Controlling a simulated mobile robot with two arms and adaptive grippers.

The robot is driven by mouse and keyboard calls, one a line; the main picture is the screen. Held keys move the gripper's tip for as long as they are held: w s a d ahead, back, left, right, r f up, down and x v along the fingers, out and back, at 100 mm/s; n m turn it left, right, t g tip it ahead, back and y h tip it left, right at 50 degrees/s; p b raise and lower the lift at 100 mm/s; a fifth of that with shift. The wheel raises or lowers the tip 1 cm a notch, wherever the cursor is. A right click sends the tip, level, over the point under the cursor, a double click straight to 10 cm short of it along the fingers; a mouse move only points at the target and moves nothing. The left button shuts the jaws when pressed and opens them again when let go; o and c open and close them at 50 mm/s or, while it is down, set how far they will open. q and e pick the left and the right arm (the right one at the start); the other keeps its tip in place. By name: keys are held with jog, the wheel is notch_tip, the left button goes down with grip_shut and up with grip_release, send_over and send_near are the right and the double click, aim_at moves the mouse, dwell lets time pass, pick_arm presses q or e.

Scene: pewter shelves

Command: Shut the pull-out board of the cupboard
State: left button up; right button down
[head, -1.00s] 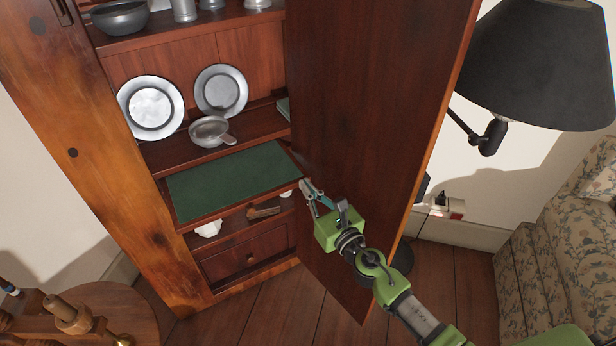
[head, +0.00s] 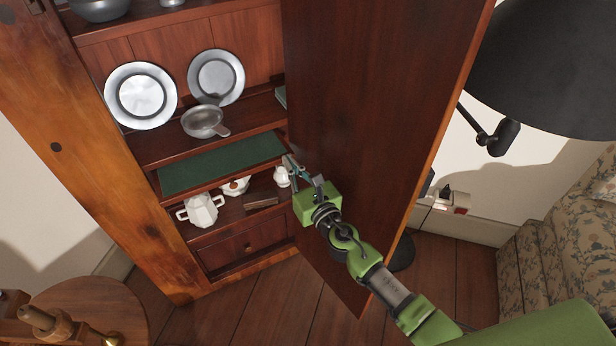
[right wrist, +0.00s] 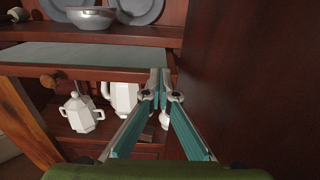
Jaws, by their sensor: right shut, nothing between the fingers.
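The pull-out board (head: 222,163) of the cupboard has a green top and a wooden front edge. It sticks out a little from the cupboard (head: 150,235), above a shelf of white crockery. My right gripper (head: 288,161) is shut and empty at the right end of the board's front edge. In the right wrist view its fingertips (right wrist: 160,72) meet at that edge; whether they touch it I cannot tell. My left gripper is out of view.
The open cupboard door (head: 375,130) stands close to the right of my right gripper. Pewter plates (head: 141,96) and a porringer (head: 205,121) sit above the board. A lidded white pot (head: 201,209) stands below. A lamp (head: 550,70) is at right, a round table (head: 90,310) at lower left.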

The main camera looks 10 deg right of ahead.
aim_at(278, 147)
jog(key=b+x, duration=0.1)
jog(key=x, duration=0.5)
jog(key=shift+a, duration=0.2)
jog(key=shift+w+a+r, duration=0.15)
jog(key=shift+w, duration=0.2)
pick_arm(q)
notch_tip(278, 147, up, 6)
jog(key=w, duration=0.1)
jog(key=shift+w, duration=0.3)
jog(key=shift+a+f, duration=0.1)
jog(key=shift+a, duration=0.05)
